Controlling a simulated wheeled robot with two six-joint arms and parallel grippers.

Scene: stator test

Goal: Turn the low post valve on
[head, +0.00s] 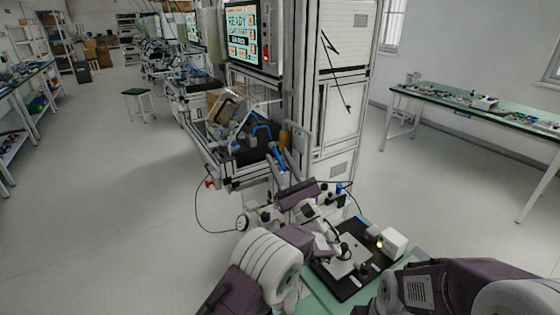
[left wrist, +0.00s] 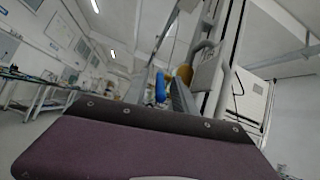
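A blue handle-like part (head: 280,157) shows low beside the post, below a yellow part (head: 284,138). I cannot tell for sure which part is the valve. My left gripper (head: 279,162) reaches up at the blue part, with its purple-grey body below. In the left wrist view the blue part (left wrist: 160,86) shows between two dark fingers, which stand apart, and the yellow part (left wrist: 184,75) is just beyond. Whether the fingers touch the blue part is hidden. My right arm is at the lower right; its gripper is out of view.
The tall white post cabinet (head: 340,100) stands right behind the gripper, with a screen (head: 242,32) at its left. A cluttered workstation is left of it. A black board (head: 345,284) and white box (head: 393,241) lie nearby. The floor (head: 110,220) at left is clear.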

